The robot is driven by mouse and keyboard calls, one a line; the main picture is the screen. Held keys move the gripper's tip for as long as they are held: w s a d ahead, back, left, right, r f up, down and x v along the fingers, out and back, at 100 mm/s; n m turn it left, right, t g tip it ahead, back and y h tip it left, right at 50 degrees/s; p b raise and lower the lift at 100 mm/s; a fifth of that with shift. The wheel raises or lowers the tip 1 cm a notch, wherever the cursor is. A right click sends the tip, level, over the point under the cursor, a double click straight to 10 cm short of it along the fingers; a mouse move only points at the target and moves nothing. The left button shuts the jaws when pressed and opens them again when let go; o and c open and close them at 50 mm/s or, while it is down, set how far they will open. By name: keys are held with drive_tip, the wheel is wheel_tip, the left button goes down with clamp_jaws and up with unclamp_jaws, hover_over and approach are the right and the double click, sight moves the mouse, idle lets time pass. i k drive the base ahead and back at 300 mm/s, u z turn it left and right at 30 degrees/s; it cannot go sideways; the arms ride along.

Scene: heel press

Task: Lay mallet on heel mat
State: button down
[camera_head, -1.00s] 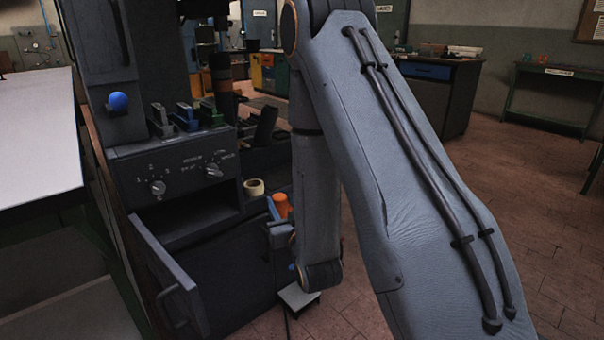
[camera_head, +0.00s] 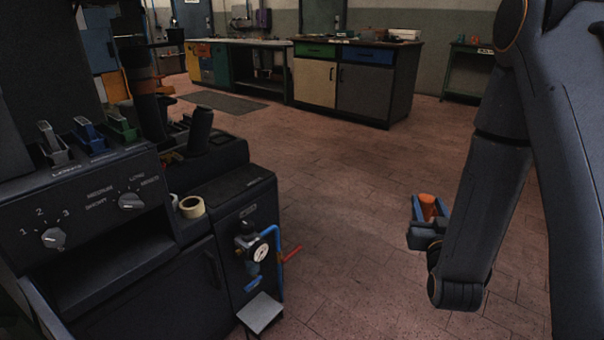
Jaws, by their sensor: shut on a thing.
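My gripper (camera_head: 430,213), with blue fingers, is right of centre, out over the open floor and clear of the machine. It is shut on an orange cylindrical thing (camera_head: 428,206), which stands up between the fingers. This looks like part of the mallet; the rest of it is hidden by the gripper and arm. I cannot make out a heel mat for certain. A dark flat mat (camera_head: 222,103) lies on the floor farther back, well apart from my gripper.
The dark press (camera_head: 90,215) with knobs and levers fills the left. A tape roll (camera_head: 191,207), a gauge (camera_head: 257,250), a red-handled blue pipe (camera_head: 279,245) and a small pedal plate (camera_head: 260,313) are at its right side. Benches (camera_head: 355,80) stand behind. The middle floor is clear.

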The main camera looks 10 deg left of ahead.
sight(247, 175)
drive_tip(key=z, duration=0.8)
drive_tip(key=i, duration=1.55)
drive_tip(key=u, duration=2.3)
